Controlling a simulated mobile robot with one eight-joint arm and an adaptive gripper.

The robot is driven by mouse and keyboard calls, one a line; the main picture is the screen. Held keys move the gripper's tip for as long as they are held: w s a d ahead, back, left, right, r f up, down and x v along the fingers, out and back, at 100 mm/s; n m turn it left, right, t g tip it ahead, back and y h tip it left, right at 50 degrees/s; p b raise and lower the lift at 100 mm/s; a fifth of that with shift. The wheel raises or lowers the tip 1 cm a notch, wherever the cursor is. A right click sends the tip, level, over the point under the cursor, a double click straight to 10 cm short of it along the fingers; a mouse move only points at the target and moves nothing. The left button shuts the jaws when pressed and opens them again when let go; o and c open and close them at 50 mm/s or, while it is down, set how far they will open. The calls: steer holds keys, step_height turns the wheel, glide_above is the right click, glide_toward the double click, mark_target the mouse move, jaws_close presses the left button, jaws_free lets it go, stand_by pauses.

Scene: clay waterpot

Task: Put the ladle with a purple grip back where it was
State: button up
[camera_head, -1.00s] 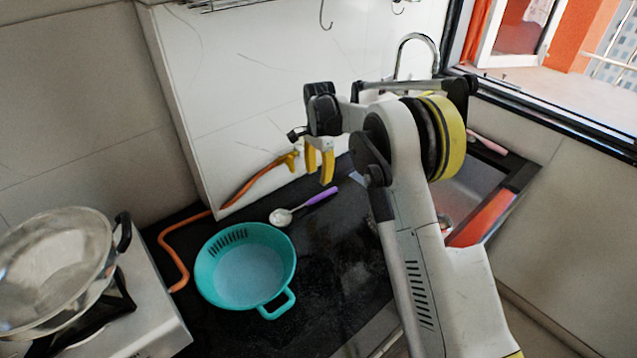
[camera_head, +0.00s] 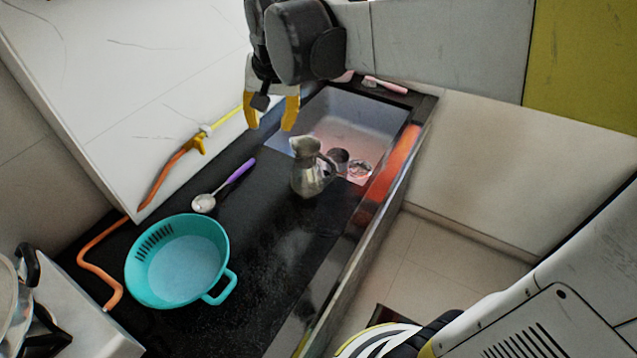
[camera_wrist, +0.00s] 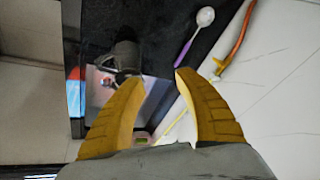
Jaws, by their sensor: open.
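The ladle with a purple grip (camera_head: 236,174) lies on the black counter between the teal colander and the wall. Its bowl points toward the colander and its purple grip toward the sink. It also shows in the wrist view (camera_wrist: 193,38), at the top right of centre. My gripper (camera_head: 271,127) is open and empty, above the counter near the sink's back corner, apart from the ladle. Its yellow fingers are spread in the wrist view (camera_wrist: 160,78), with the end of the purple grip just beyond the right fingertip.
A clay waterpot (camera_head: 312,169) stands at the sink's near edge. The teal colander (camera_head: 177,262) is at the left. An orange hose (camera_head: 101,262) runs along the wall, and a pink-handled brush (camera_head: 386,85) lies behind the sink (camera_head: 358,118). The front counter is clear.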

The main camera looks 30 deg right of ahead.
steer(key=s+d+f+n+t, duration=0.1)
steer(key=s+f+n, duration=0.1)
steer(key=s, duration=0.7)
steer(key=s+d+f+n+t, duration=0.2)
steer(key=s, duration=0.6)
steer(key=shift+s+f+n, duration=0.3)
steer(key=shift+s, duration=0.1)
